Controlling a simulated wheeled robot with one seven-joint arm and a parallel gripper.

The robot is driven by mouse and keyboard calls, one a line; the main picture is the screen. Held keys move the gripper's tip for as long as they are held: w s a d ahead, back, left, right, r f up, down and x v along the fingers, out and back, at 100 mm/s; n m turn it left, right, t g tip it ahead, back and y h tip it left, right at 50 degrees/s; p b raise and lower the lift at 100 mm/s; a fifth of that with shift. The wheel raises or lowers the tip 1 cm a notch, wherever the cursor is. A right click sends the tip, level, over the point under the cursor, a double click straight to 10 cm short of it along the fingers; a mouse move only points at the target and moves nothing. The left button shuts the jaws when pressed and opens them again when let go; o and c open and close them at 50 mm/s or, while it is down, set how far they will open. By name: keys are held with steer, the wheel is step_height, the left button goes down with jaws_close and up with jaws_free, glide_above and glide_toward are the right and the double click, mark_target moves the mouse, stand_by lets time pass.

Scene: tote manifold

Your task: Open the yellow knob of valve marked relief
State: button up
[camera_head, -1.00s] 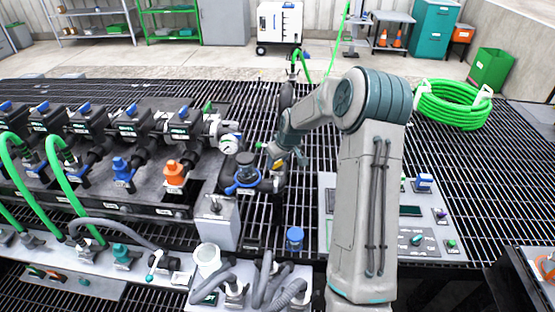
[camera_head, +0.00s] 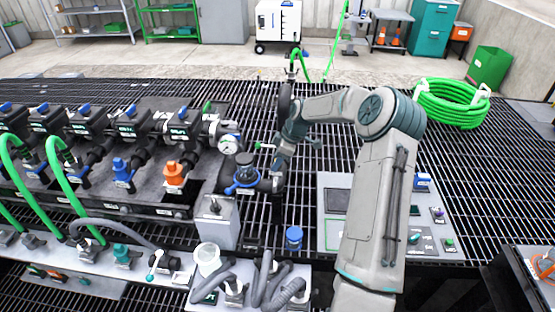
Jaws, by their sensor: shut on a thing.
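My gripper (camera_head: 279,168) points down at the right end of the black pipe fitting, just right of the black valve body with a blue ring handle (camera_head: 245,178). It is shut where the small yellow knob showed earlier. The knob is now hidden behind my gripper and wrist, so its turn angle cannot be read. The relief marking cannot be read at this size.
Orange (camera_head: 174,175) and blue (camera_head: 122,171) valves line the manifold further left. A control panel (camera_head: 334,235) lies at right.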

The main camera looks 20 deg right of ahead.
steer(key=shift+n, duration=0.3)
steer(key=o, duration=1)
steer(key=b+v, duration=0.1)
steer(key=v, duration=1.3)
steer(key=shift+w+d, duration=0.1)
steer(key=shift+w, duration=0.05)
